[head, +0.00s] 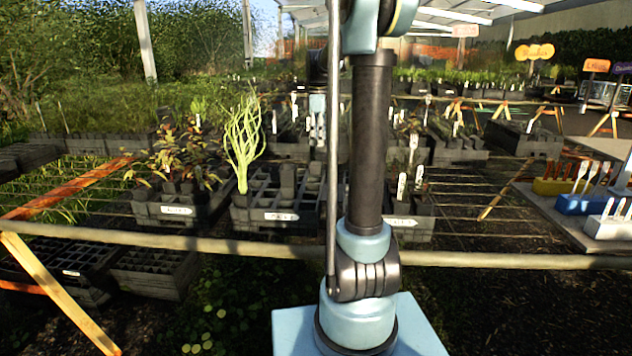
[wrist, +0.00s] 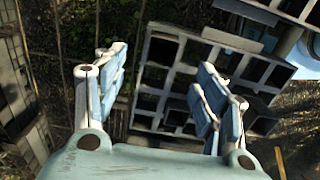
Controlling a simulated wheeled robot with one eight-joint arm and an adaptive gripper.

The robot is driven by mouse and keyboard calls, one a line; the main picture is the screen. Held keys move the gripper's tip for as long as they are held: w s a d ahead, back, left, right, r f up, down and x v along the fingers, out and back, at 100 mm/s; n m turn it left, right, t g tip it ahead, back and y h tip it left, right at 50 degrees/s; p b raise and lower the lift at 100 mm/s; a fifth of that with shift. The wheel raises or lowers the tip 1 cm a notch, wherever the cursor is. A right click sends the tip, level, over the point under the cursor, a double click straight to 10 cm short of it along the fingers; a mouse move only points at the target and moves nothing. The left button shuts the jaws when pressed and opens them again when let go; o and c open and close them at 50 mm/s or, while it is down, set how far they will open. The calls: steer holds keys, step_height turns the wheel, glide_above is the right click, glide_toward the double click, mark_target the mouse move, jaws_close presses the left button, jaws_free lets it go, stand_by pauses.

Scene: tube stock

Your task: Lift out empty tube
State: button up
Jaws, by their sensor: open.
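A dark grey tube tray (head: 256,226) with a white label stands on the wire bench left of my arm in the head view. One tall pale-green plant (head: 243,150) grows at its left side; many cells look dark and open. One dark tube (head: 287,180) seems to stand a little above the cells. In the wrist view a grid tray (wrist: 186,70) lies below and beyond my gripper (wrist: 161,65). The fingers are spread apart with nothing between them. Which cell holds an empty tube I cannot tell there.
A tray of reddish plants (head: 180,210) stands close on the left. A partly hidden tray (head: 408,222) stands on the right. The bench's front rail (head: 500,260) runs across. A side table (head: 562,215) with coloured label blocks is at far right.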

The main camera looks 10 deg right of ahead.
glide_above(316, 164)
steer(key=s, duration=0.2)
step_height(316, 164, down, 6)
steer(key=f, duration=0.5)
steer(key=shift+a, duration=0.2)
steer(key=c, duration=0.9)
